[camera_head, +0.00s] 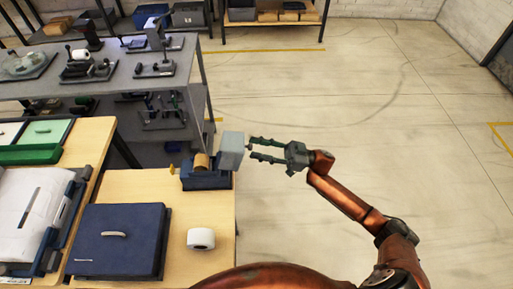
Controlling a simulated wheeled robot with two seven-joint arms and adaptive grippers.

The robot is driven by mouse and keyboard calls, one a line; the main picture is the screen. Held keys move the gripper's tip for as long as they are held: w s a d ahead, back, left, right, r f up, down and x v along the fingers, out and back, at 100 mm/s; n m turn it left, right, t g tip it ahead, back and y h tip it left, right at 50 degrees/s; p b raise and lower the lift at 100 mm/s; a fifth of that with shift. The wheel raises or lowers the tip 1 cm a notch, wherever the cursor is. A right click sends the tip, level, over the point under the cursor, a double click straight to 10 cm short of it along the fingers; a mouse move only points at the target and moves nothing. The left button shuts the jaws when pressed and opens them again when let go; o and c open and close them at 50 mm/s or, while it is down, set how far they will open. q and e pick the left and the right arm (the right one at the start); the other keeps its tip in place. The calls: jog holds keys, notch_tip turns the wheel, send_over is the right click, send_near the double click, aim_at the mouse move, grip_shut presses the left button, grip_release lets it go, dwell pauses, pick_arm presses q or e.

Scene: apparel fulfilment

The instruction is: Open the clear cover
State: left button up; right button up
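A small dark blue device (207,180) with a brown roll stands at the back right corner of the wooden table. My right gripper (253,149) is just right of this cover, beyond the table edge. Its two fingers point left, are spread apart and hold nothing. I cannot tell whether the fingertips touch the cover. My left gripper is not in view.
A dark blue flat case (118,240) and a white roll (200,239) lie on the wooden table (190,271). A grey shelf unit (120,74) with several devices stands behind. The floor (330,120) to the right is clear.

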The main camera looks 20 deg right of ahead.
jog(key=shift+a+r, duration=0.1)
jog(key=shift+a, duration=0.15)
jog(key=shift+c, duration=0.7)
grip_shut()
jog(key=shift+w, duration=0.1)
